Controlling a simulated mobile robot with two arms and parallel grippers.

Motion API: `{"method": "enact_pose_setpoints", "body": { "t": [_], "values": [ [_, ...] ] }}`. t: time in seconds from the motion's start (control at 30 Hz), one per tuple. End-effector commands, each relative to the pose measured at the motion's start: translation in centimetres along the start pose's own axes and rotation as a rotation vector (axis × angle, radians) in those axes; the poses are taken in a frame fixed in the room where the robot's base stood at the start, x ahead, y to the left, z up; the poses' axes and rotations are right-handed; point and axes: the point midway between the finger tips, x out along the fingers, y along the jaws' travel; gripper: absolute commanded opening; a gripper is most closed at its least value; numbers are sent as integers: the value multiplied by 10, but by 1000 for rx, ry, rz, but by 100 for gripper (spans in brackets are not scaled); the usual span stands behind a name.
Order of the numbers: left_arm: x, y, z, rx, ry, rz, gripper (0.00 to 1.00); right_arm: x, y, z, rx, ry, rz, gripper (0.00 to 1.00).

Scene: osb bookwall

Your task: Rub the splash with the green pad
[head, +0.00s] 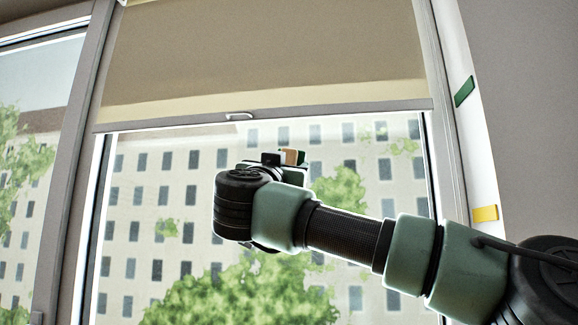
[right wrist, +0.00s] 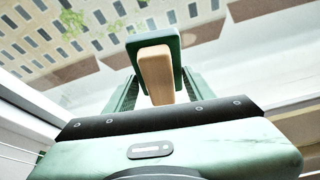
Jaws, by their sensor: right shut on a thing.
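The green pad (right wrist: 171,41) has a tan wooden block handle (right wrist: 155,72). My right gripper (right wrist: 156,88) is shut on this handle, with the green pad beyond the fingertips. In the head view my right arm reaches in from the right, and the right gripper (head: 279,161) is in front of the window, partly hidden by my wrist. A little of the tan handle (head: 291,156) and green pad (head: 301,156) shows there. I cannot make out a splash in either view, nor tell whether the pad touches the glass. My left gripper is not in view.
A large window pane (head: 150,250) shows a building and trees outside. A beige roller blind (head: 260,55) with a pull handle (head: 239,116) covers its top. A green piece (head: 464,91) and a yellow piece (head: 485,213) are on the white strip at the right.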

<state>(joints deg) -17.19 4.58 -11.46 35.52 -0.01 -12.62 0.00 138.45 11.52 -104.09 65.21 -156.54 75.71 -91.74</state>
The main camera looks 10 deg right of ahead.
Motion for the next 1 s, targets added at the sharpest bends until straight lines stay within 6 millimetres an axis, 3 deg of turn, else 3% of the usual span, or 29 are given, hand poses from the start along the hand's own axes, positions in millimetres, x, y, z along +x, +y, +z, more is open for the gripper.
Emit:
{"method": "enact_pose_setpoints", "body": {
  "t": [0.6, 1.0],
  "values": [
    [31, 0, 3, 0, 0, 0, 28, -50, 1, -20, 1, 0, 1, 21],
    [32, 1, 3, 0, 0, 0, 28, -54, 1, -25, 0, -1, 1, 21]
  ]
}}
